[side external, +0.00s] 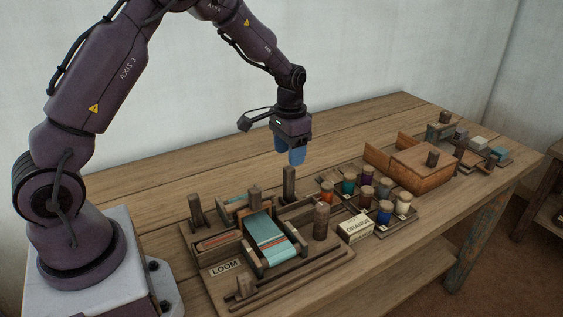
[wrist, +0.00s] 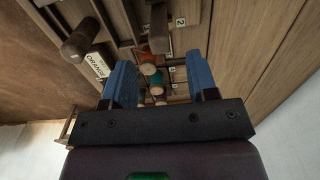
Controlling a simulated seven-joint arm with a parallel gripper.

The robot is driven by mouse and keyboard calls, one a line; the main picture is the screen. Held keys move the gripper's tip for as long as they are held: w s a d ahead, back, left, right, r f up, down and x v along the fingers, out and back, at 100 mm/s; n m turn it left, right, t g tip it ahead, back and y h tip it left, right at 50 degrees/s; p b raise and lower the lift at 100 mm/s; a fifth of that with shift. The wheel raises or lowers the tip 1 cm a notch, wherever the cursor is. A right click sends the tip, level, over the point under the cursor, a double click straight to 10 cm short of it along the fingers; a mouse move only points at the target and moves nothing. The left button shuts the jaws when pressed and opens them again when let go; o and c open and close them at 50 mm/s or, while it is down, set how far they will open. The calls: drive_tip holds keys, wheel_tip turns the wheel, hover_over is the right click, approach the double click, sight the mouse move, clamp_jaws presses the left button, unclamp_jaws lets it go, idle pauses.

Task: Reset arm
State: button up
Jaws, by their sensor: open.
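My gripper (side external: 297,158) hangs in the air above the table, pointing down, behind and above the loom's back right post. Its two blue fingers also show in the wrist view (wrist: 162,88). They are apart, with nothing between them but the spools farther below. The loom (side external: 225,267) is a wooden frame with a "LOOM" label and a teal cloth (side external: 268,242) with an orange stripe near its front edge. My gripper touches nothing that I can see.
A rack of coloured spools (side external: 367,190) stands right of the loom, beside an "ORANGE" label block (side external: 355,228). A wooden box (side external: 425,168) with a knob and a tray of small blocks (side external: 480,143) lie farther right. The table's back left (side external: 150,185) is clear.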

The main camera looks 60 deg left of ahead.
drive_tip(key=shift+r, duration=0.15)
drive_tip(key=s+d+r+t, duration=0.2)
drive_tip(key=s+d+r, duration=0.3)
drive_tip(key=s+r, duration=0.5)
drive_tip(key=s+d+r+t, duration=0.3)
drive_tip(key=s+d+r, duration=0.2)
drive_tip(key=s+r, duration=0.4)
drive_tip(key=s, duration=0.4)
drive_tip(key=shift+s+d+r+t, duration=0.3)
drive_tip(key=shift+r, duration=0.05)
